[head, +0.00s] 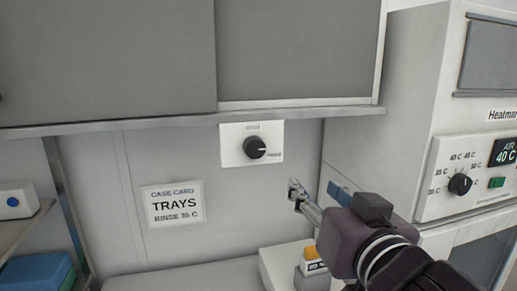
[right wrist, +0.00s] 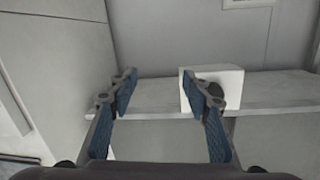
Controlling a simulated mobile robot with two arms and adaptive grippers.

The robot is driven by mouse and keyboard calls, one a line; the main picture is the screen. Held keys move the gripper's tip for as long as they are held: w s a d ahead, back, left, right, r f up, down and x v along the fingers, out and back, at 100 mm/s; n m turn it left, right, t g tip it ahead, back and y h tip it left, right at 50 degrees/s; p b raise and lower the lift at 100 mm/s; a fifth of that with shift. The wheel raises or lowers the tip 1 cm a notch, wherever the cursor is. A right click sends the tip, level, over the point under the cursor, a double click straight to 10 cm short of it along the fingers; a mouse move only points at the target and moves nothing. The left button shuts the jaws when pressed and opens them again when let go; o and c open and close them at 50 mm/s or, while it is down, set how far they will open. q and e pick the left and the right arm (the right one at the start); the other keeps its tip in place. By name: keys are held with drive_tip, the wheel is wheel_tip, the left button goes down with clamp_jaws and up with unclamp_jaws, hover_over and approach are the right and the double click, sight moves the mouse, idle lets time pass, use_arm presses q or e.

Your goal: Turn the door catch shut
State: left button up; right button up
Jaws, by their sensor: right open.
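A black round knob (head: 255,147) with a pale pointer mark sits on a white plate (head: 230,157) on the wall, just under the cabinet ledge. It looks like the catch; its pointer points right, towards a small label too fine to read. My right gripper (head: 298,195) is below and to the right of the plate, apart from it. In the right wrist view the gripper (right wrist: 167,82) has its two blue-padded fingers spread with nothing between them. A white block-like plate (right wrist: 190,88) with a dark knob (right wrist: 217,90) shows there behind the right finger, which partly covers the knob. My left gripper is not in view.
A grey cabinet (head: 110,60) and its ledge (head: 150,126) overhang the wall. A heating unit (head: 445,150) with its own dial (head: 460,184) stands at right. A sign card (head: 173,204) hangs at left. An orange-topped item (head: 314,262) stands below my right gripper.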

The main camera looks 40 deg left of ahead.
sight(256, 147)
drive_tip(key=s+a+r+n+y, duration=0.2)
drive_tip(key=s+a+r+n, duration=0.15)
drive_tip(key=s+r, duration=0.35)
drive_tip(key=shift+m, duration=0.35)
drive_tip(key=p+x, duration=0.1)
drive_tip(key=x, duration=0.1)
drive_tip(key=p+x, duration=0.1)
drive_tip(key=x, duration=0.1)
drive_tip(key=f+p+x, duration=0.1)
drive_tip(key=x, duration=0.1)
drive_tip(key=shift+s+a, duration=0.15)
drive_tip(key=shift+a, duration=0.45)
drive_tip(key=shift+w+a+f+p, duration=0.15)
drive_tip(key=shift+w+a+p, duration=0.2)
drive_tip(key=shift+a, duration=0.1)
drive_tip(key=shift+g, duration=0.3)
drive_tip(key=c, duration=1.1)
